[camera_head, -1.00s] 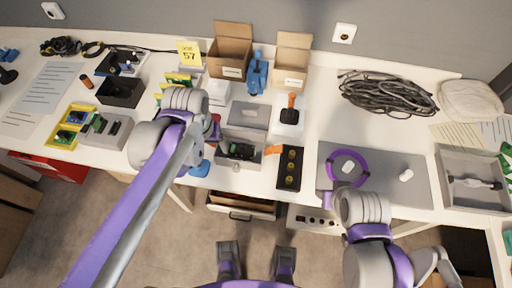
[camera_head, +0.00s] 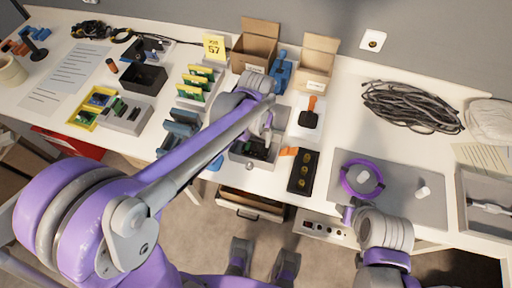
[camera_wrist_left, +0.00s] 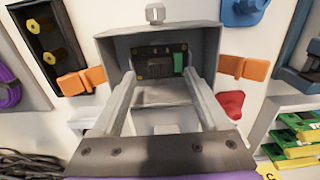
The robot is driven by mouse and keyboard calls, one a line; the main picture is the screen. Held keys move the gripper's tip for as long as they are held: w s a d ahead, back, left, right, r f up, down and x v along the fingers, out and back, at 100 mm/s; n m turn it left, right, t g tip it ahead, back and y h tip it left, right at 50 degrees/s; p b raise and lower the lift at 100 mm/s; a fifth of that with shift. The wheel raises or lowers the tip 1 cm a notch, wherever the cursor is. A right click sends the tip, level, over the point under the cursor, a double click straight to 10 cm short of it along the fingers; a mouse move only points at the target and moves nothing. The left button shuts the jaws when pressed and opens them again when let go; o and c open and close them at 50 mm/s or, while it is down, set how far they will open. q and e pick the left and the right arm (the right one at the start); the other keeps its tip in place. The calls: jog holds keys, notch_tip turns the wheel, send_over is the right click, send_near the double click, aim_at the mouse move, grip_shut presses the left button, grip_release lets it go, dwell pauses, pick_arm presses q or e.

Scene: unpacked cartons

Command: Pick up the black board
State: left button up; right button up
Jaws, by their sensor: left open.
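The black board (camera_wrist_left: 160,62), with a green part at its right end, lies inside an open grey box (camera_wrist_left: 208,42) in the left wrist view. In the head view it is a dark shape (camera_head: 256,149) in the grey box (camera_head: 240,155), partly covered by my arm. My left gripper (camera_wrist_left: 160,78) is open, its two fingers reaching into the box with the board beyond and between their tips. The fingers do not appear to grip it. In the head view my left gripper (camera_head: 265,128) is over the box. My right wrist shows at lower right; its jaws cannot be made out.
A black panel with yellow knobs (camera_head: 303,172) and an orange clip (camera_head: 288,151) lie right of the box. Blue holders (camera_head: 177,132) and green boards in a rack (camera_head: 196,82) stand left. Cardboard boxes (camera_head: 255,45) stand behind. A purple coil (camera_head: 362,180) lies on a grey mat (camera_head: 400,200).

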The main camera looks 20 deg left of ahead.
aim_at(256, 145)
pick_arm(q)
notch_tip(256, 145, down, 3)
jog(key=shift+f, duration=0.15)
jog(key=shift+c, duration=0.3)
grip_shut()
